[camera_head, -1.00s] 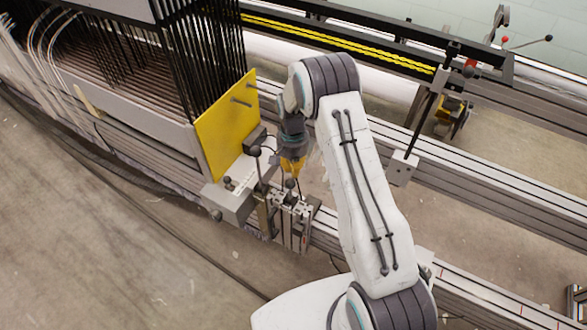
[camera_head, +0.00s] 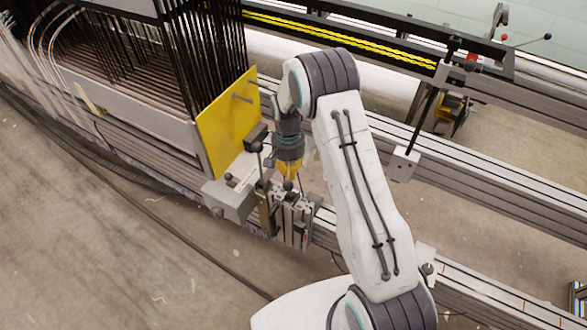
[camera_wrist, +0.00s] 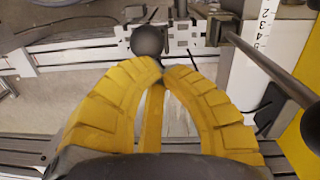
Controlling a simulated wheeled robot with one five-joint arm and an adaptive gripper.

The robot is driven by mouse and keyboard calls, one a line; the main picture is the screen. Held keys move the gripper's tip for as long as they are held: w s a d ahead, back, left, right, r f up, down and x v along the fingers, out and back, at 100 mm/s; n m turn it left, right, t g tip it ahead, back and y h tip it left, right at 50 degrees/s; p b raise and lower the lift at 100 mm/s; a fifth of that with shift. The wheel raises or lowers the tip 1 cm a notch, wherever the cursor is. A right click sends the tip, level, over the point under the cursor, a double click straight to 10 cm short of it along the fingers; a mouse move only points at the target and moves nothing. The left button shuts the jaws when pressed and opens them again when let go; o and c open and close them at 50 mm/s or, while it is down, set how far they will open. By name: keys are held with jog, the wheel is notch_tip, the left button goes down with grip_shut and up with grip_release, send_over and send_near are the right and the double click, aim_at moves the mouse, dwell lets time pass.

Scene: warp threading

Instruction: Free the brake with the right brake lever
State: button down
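Two brake levers with dark ball knobs stand at the end of the loom section, in front of the yellow panel. The right lever's knob (camera_head: 289,186) is just under my gripper (camera_head: 289,177) in the head view. In the wrist view this dark ball (camera_wrist: 147,40) lies just beyond my yellow fingertips (camera_wrist: 162,69), which meet or nearly meet. I see nothing held between them. The ball's contact with the tips cannot be told. The left lever's knob (camera_head: 257,147) stands farther left, and a grey rod (camera_wrist: 268,72) slants across the right of the wrist view.
The yellow panel (camera_head: 222,125) and dark harness rods (camera_head: 205,55) stand close to the left of my gripper. Metal rails (camera_head: 480,205) run to the right. A thin dark post (camera_head: 428,115) with a block rises beyond my arm. The floor at front left is mostly open.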

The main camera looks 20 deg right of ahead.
jog(key=s+a+f+b, duration=0.3)
jog(key=s+a+b, duration=0.3)
jog(key=shift+b, duration=0.4)
jog(key=shift+f, duration=0.1)
dwell(0.4)
dwell(0.4)
notch_tip(320, 180, up, 12)
jog(key=shift+w, duration=0.35)
dwell(0.3)
jog(key=shift+a, duration=0.1)
dwell(0.4)
jog(key=s+d+r+n+t+p, duration=0.15)
jog(key=s+r+p, duration=0.25)
jog(key=r, duration=0.4)
jog(key=s+d+r+n+p, duration=0.1)
jog(key=s+d+r+p, duration=0.25)
jog(key=r, duration=0.45)
jog(key=s+d+r+n+t+p, duration=0.1)
jog(key=s+r+n+p, duration=0.1)
jog(key=s+r+p, duration=0.2)
jog(key=s+d+r+n+t+p, duration=0.1)
jog(key=s+r+p, duration=0.3)
jog(key=s, duration=0.7)
notch_tip(320, 180, up, 2)
jog(key=shift+s+d+r+n+t+p, duration=0.1)
jog(key=shift+s+d+n+t+p, duration=0.25)
jog(key=shift+n, duration=0.3)
